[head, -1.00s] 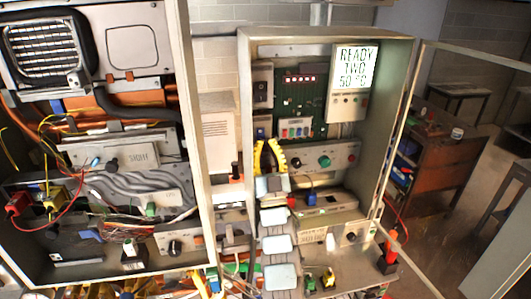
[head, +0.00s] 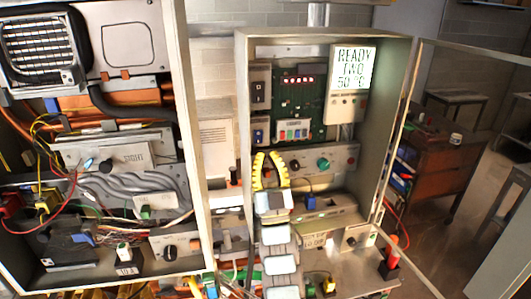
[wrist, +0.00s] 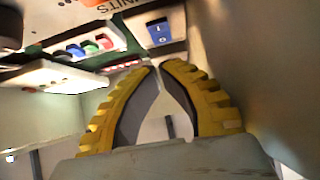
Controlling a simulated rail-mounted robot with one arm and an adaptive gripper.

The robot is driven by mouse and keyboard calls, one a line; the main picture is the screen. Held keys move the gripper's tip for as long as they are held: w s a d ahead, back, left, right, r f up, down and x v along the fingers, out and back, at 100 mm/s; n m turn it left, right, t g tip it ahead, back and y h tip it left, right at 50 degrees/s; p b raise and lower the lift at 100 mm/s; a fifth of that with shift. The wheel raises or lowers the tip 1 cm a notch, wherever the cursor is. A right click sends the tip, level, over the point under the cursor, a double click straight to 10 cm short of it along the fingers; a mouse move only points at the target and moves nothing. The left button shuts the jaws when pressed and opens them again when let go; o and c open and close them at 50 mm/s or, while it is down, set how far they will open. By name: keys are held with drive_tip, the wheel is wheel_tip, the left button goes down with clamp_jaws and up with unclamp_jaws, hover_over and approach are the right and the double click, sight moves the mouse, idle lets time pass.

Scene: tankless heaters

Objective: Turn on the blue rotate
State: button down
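The open right cabinet (head: 325,36) holds the blue controls I can see. My gripper (head: 268,154) has yellow ribbed fingers and is upright in front of the cabinet, just below the rocker. The wrist view shows a narrow gap between the fingertips (wrist: 160,66) and nothing held.
A display (head: 353,70) reads READY TWO 50 °C. A green knob (head: 323,164) is right of my fingers, and coloured buttons (head: 293,131) are above them. The left cabinet (head: 195,130) and the open glass door (head: 458,150) flank the space.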

drive_tip(key=b+v, duration=0.1)
drive_tip(key=v, duration=0.9)
drive_tip(key=shift+w+f+b, duration=0.25)
drive_tip(key=shift+f+b, duration=0.05)
